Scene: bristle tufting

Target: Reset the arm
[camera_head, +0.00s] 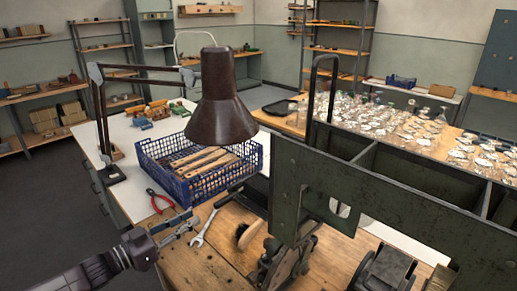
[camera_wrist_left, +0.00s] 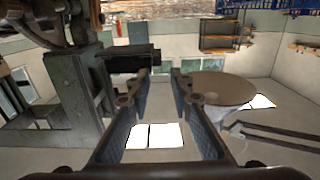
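My left gripper (camera_head: 178,226) comes in from the lower left in the head view, over the front left part of the wooden workbench (camera_head: 185,268). In the left wrist view my left gripper (camera_wrist_left: 160,75) has its two fingers apart, with nothing between them. Its tips are close to the red-handled pliers (camera_head: 158,200) and the open-end wrench (camera_head: 204,229) in the head view; I cannot tell the height above the bench. My right gripper is in neither view.
A blue crate (camera_head: 148,161) with wooden-handled brushes stands behind the gripper. A dark desk lamp (camera_head: 221,112) hangs over it. A dark green metal machine (camera_head: 350,190) blocks the right side. Many glass items stand on the table at back right. Grey floor (camera_head: 40,200) is clear at left.

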